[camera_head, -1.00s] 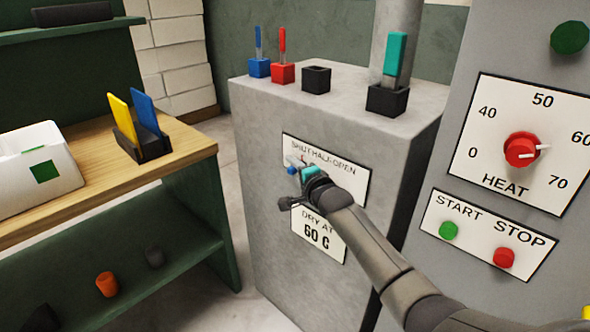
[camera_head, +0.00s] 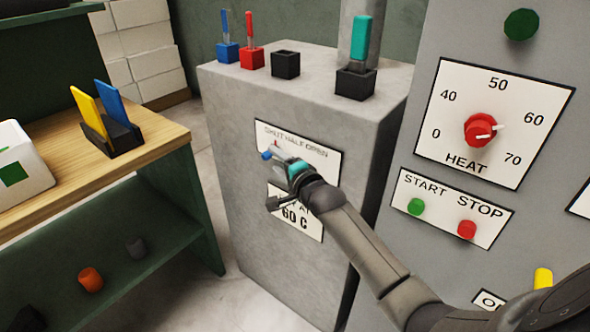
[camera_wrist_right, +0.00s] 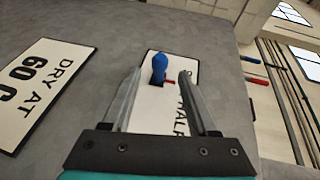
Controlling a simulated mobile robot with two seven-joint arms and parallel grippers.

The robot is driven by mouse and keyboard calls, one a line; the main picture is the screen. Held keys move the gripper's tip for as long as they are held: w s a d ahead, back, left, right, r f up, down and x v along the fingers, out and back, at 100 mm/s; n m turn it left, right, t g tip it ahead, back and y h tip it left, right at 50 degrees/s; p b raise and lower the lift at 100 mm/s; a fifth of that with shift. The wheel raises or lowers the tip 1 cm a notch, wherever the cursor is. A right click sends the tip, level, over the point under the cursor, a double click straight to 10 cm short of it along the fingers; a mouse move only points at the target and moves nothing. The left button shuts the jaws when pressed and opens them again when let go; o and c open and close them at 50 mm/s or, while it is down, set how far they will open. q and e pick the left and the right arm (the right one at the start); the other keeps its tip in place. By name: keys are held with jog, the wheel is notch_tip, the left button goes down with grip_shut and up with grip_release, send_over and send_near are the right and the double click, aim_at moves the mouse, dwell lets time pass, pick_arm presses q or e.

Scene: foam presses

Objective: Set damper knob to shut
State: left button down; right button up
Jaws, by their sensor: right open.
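The damper knob (camera_head: 266,155) shows as a small blue end on the white SHUT / HALF / OPEN plate (camera_head: 322,163) of the grey cabinet. In the right wrist view the blue knob (camera_wrist_right: 159,64) appears between the two finger tips, with a small red mark beside its base. I cannot tell which setting it points at. My right gripper (camera_head: 277,158) is open, its fingers in front of the plate and reaching toward the knob. In the right wrist view the fingers (camera_wrist_right: 160,74) stand on either side of it; contact cannot be told. My left gripper is not in view.
A DRY AT 60 C plate (camera_head: 303,224) lies just below. Blue (camera_head: 228,51), red (camera_head: 251,57) and black (camera_head: 286,65) holders and a teal-handled tool (camera_head: 361,38) stand on the cabinet. A HEAT panel (camera_head: 495,105) is right; a wooden bench (camera_head: 155,147) is left.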

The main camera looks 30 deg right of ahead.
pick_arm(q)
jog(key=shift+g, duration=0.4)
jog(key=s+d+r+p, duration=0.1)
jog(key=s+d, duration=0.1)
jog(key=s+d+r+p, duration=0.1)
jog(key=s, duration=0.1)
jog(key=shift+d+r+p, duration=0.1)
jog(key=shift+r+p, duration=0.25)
pick_arm(e)
jog(key=s+r, duration=0.1)
jog(key=s, duration=0.8)
jog(key=shift+r, duration=0.3)
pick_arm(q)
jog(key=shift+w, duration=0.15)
